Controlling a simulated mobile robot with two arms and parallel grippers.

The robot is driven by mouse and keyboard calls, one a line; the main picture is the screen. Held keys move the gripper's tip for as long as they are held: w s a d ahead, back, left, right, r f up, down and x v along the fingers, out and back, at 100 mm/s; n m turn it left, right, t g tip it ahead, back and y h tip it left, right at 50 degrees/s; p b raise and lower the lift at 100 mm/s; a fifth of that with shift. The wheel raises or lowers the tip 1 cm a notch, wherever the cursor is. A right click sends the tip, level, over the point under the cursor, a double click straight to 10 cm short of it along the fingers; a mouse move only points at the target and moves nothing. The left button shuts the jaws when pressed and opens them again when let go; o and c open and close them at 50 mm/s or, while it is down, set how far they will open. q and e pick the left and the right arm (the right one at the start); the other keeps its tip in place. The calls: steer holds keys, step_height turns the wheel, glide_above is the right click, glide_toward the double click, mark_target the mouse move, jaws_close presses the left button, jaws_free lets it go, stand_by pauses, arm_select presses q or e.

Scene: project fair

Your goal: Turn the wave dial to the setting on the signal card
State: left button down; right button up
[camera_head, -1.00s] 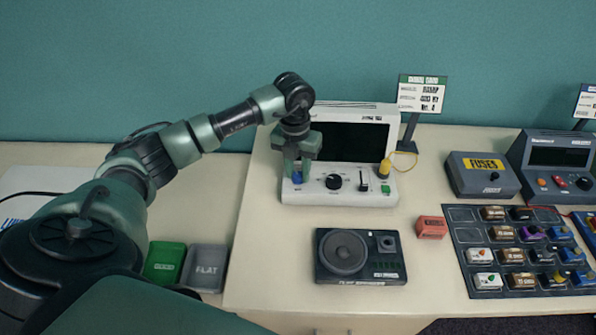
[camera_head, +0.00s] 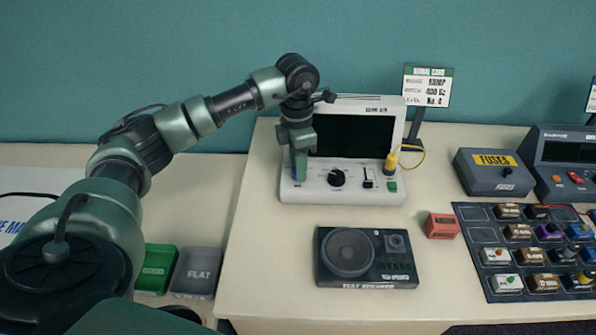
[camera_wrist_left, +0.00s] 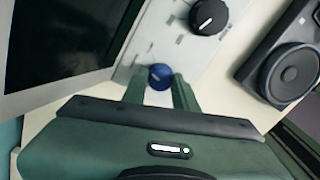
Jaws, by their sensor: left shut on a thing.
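The white signal unit (camera_head: 294,193) with a dark screen (camera_head: 352,141) stands at the back of the table. My left gripper (camera_head: 299,172) points down at the left end of its control panel. It is shut on a small blue dial (camera_wrist_left: 160,76), which sits between the fingertips in the wrist view and is mostly hidden in the head view. A larger black knob (camera_head: 336,177) is to its right and also shows in the wrist view (camera_wrist_left: 208,17). The signal card (camera_head: 427,87) stands behind right and appears to read RAMP, 400 Hz, No. 4. My right gripper is not in view.
A slider (camera_head: 367,177), yellow plug (camera_head: 391,163) and green button (camera_head: 392,187) are farther right on the panel. A black speaker unit (camera_head: 392,266) lies in front. A red block (camera_head: 442,226), fuse box (camera_head: 494,173) and parts board (camera_head: 480,234) are to the right.

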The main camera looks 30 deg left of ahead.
arm_select(q)
steer(key=m+b, duration=0.1)
steer(key=m, duration=0.1)
steer(key=shift+w+m, duration=0.1)
steer(key=shift+m, duration=0.2)
steer(key=shift+r+m+b, duration=0.1)
steer(key=shift+m+b, duration=0.6)
steer(key=shift+m, duration=0.7)
steer(key=c, duration=1.1)
jaws_free()
step_height(320, 180, up, 8)
steer(key=shift+w+f+b, duration=0.1)
steer(key=shift+w+b, duration=0.05)
steer(key=shift+b, duration=0.4)
